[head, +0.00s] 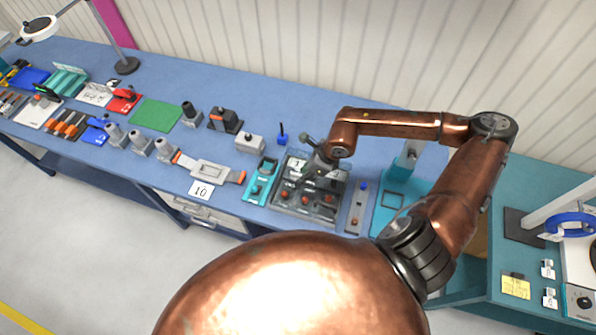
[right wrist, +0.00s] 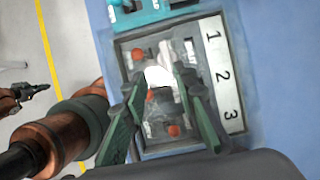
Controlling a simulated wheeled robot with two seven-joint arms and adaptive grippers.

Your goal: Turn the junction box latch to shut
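The junction box (head: 322,207) is a dark grey frame on the blue bench, with orange-red knobs inside; it also fills the middle of the right wrist view (right wrist: 184,147). A white strip (right wrist: 222,75) with the numbers 1, 2 and 3 runs along one side. My right gripper (head: 304,184) hangs over the box. In the right wrist view its fingers (right wrist: 158,82) are spread apart, with a bright white patch showing between their tips. I cannot make out the latch clearly. My left gripper (right wrist: 32,92) shows small at the left edge of the right wrist view, away from the box.
A teal device (head: 261,180) stands just left of the box, and a grey strip with a blue knob (head: 356,208) just right. More parts line the bench to the left.

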